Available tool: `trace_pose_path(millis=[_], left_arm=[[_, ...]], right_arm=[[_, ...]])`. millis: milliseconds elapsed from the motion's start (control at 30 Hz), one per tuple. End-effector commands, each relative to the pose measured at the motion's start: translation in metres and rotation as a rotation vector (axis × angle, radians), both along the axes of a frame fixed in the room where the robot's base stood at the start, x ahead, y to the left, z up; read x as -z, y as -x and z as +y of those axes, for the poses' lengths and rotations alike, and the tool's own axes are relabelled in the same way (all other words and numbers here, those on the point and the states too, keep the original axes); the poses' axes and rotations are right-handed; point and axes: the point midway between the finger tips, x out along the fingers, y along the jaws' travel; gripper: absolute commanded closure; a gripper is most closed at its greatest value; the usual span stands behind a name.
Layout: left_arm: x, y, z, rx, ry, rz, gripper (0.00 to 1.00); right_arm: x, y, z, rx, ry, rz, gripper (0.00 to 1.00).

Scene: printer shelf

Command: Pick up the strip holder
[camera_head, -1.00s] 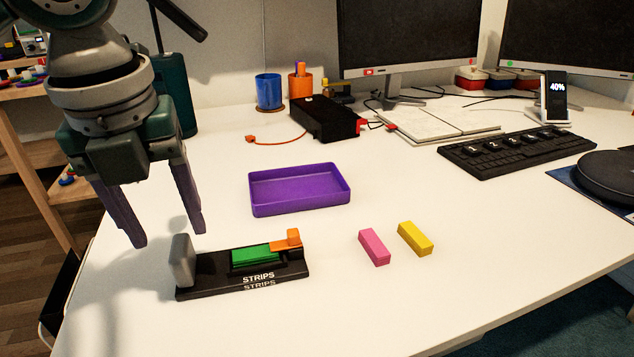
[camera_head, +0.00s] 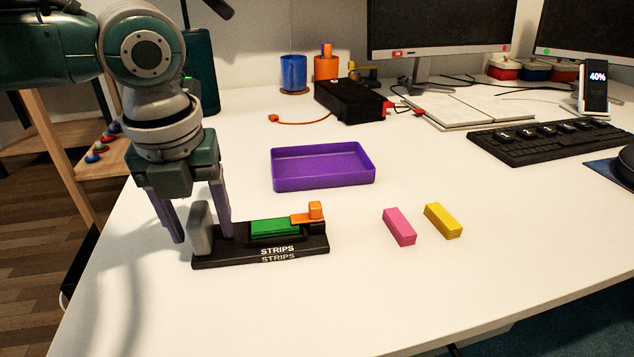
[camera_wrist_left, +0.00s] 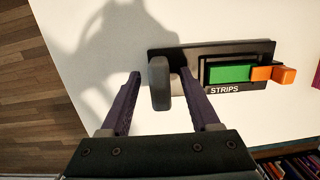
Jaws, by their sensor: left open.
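The strip holder (camera_head: 295,252) is a black base marked STRIPS, lying on the white desk, with a grey upright grip (camera_head: 201,229) at its left end. A green strip (camera_head: 274,228) and an orange piece (camera_head: 308,215) sit on it. My left gripper (camera_head: 204,238) is open, its purple fingers on either side of the grey grip. In the left wrist view the grey grip (camera_wrist_left: 159,83) stands between the two fingers, with visible gaps on both sides. The holder's base also shows there (camera_wrist_left: 228,50). My right gripper is not in view.
A purple tray (camera_head: 323,183) is behind the holder. Pink (camera_head: 399,227) and yellow (camera_head: 443,221) blocks lie to its right. A black box (camera_head: 350,101), a keyboard (camera_head: 545,141) and monitors are farther back. The front of the desk is clear.

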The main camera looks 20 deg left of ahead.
Motion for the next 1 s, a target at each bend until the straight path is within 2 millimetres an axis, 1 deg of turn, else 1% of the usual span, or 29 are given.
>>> trace_pose_path(millis=[133,667,700,1000], left_arm=[[-0.0006,0.0001,-0.0002,0.0,0.0,0.0,0.39],[-0.0008,0.0002,-0.0002,0.0,0.0,0.0,0.98],[-0.0008,0.0001,-0.0002,0.0,0.0,0.0,1.0],[-0.0008,0.0001,-0.0002,0.0,0.0,0.0,1.0]], right_arm=[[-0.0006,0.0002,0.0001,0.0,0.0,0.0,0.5],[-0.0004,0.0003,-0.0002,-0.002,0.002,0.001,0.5],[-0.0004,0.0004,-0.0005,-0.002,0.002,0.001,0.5],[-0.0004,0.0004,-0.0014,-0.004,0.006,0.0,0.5]])
